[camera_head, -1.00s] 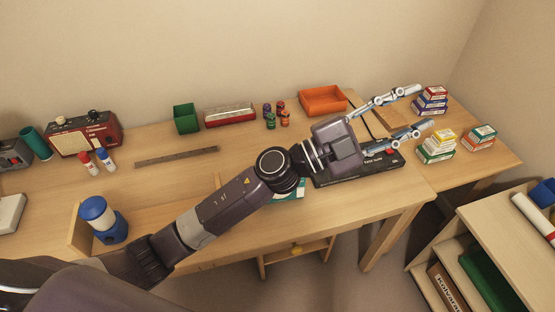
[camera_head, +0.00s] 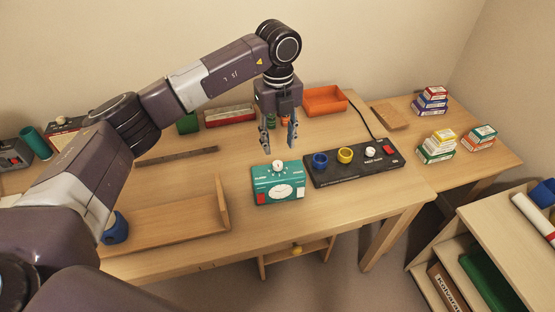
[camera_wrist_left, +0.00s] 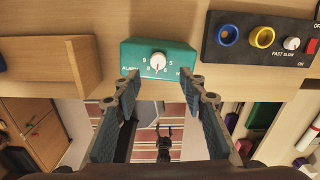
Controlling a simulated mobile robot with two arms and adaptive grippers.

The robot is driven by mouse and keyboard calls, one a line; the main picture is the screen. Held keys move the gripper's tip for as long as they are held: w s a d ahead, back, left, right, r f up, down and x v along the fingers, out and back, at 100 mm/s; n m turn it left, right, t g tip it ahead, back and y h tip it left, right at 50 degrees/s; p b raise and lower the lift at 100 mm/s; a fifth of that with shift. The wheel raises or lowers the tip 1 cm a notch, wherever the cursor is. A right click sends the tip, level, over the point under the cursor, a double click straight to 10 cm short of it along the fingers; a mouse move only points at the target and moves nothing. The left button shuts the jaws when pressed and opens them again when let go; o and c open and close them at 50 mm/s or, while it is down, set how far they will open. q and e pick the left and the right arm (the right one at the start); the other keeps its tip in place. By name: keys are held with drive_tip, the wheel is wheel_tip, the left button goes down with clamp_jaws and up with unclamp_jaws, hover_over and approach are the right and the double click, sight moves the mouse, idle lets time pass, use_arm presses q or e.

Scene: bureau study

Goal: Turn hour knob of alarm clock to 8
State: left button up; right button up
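The teal alarm clock (camera_head: 278,187) stands on the desk near its front edge, with a white clock face on its front. Its white hour knob (camera_head: 277,165) sits on top. In the left wrist view the hour knob (camera_wrist_left: 158,60) has a red mark and printed numbers around it, too small to read surely. My left gripper (camera_head: 278,144) points down above and just behind the clock in the head view, fingers apart and empty. In the left wrist view its fingers (camera_wrist_left: 160,84) stand either side of the knob, not touching it.
A black control box (camera_head: 354,163) with blue and yellow rings and a white knob stands close right of the clock. A wooden tray (camera_head: 170,228) lies to its left. An orange bin (camera_head: 324,100) and red box (camera_head: 229,116) are behind.

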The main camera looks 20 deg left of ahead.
sight(278, 164)
use_arm(q)
drive_tip(key=shift+a+f, duration=0.2)
drive_tip(key=shift+a, duration=0.05)
wheel_tip(278, 164, down, 7)
drive_tip(key=shift+d+f+p, duration=0.1)
drive_tip(key=shift+f+p, duration=0.05)
drive_tip(key=shift+p, duration=0.75)
clamp_jaws()
